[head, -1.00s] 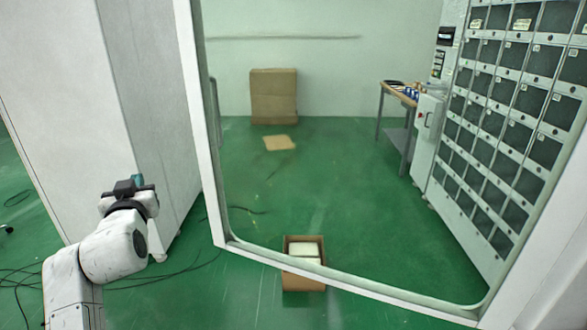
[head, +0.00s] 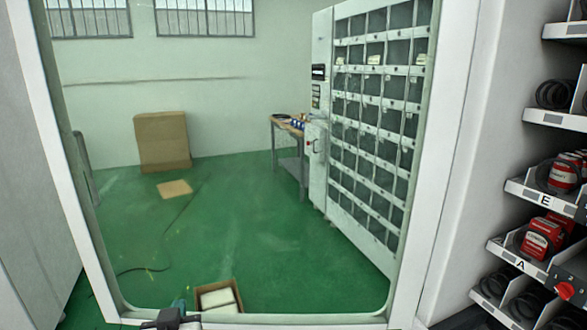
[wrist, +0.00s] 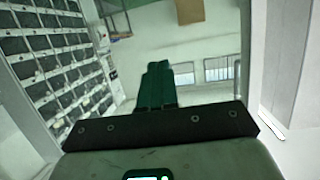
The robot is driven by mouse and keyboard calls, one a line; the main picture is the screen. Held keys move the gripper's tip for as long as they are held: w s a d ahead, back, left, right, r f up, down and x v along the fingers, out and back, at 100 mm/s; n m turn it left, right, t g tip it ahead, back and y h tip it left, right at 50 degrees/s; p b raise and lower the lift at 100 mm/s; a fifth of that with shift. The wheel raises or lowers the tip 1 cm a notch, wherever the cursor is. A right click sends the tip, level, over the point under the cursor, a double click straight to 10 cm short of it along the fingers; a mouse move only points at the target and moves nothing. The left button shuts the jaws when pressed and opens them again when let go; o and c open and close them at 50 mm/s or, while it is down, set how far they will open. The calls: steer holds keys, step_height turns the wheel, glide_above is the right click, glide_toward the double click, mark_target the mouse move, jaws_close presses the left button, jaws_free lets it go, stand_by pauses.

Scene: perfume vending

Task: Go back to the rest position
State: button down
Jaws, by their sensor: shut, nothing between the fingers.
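My gripper shows in the wrist view (wrist: 158,72) with its dark green fingers together and nothing between them. In the head view only the top of my gripper (head: 180,306) shows at the bottom edge, left of the open cardboard box; the rest of the arm is below the picture. Red boxes (head: 541,238) and a red and white box (head: 563,175) sit in the shelf rows marked A and E of the vending machine (head: 480,150) at the right.
A white-framed glass door (head: 75,190) stands open across the view. Beyond it are the open cardboard box (head: 217,309), a tall carton (head: 162,140), a wooden table (head: 286,124) and a locker cabinet (head: 345,150). The green floor (head: 235,215) between them is mostly clear.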

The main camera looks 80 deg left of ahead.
steer(key=w+d+f+m+t+h, duration=0.1)
steer(key=w+d+f+m+t, duration=0.2)
steer(key=w, duration=0.5)
steer(key=w+d+f+h, duration=0.1)
steer(key=w+d+f, duration=0.2)
steer(key=w+d, duration=0.35)
steer(key=w+d+f+m+t+h, duration=0.1)
steer(key=w+d+f+m+t, duration=0.15)
steer(key=w, duration=0.65)
steer(key=w+d+f+m+t+h, duration=0.1)
steer(key=w+d+f+h, duration=0.15)
steer(key=w+d, duration=0.35)
steer(key=w+d+f+m+h, duration=0.1)
steer(key=w+d+f+m, duration=0.15)
steer(key=d, duration=0.65)
steer(key=w+d+f+m+t+h, duration=0.1)
steer(key=w+d+f+h, duration=0.1)
steer(key=w+d+f, duration=0.35)
steer(key=d+f+m+g+h, duration=0.1)
steer(key=d+m+h, duration=0.1)
steer(key=d, duration=1)
steer(key=d+f+m+h, duration=0.2)
steer(key=d, duration=1.1)
steer(key=s+d+m+g+h, duration=0.2)
steer(key=s+d+m, duration=0.3)
steer(key=s+d, duration=0.9)
steer(key=d+f+g, duration=0.1)
steer(key=d, duration=0.2)
steer(key=shift+s+d+g, duration=0.2)
steer(key=shift+s+g, duration=0.15)
